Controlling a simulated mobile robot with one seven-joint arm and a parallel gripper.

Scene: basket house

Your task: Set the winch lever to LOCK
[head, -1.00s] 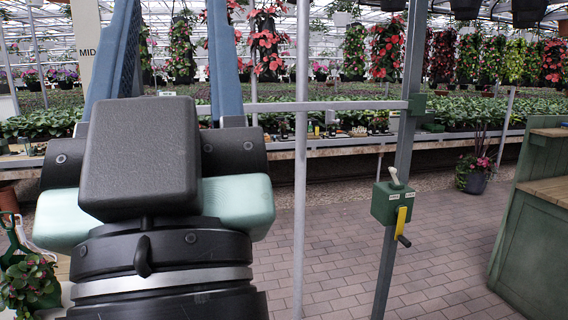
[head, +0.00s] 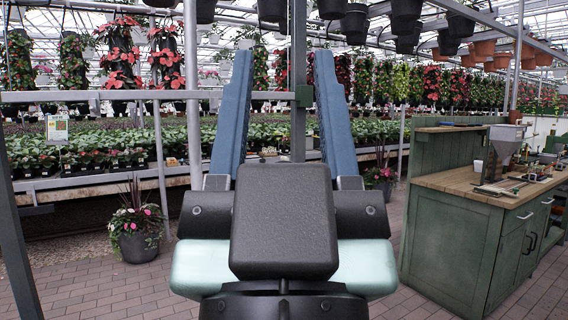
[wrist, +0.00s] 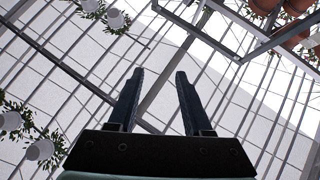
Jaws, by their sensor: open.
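The winch box and its lever are hidden behind my gripper in the head view. In the wrist view my gripper (wrist: 160,74) is also open and empty, pointing up toward the glass roof. The lever's setting cannot be seen.
A green workbench (head: 455,183) with a wooden top stands at the right. Planting tables run across the back. Pots (head: 405,15) hang overhead. Open floor lies left of my gripper.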

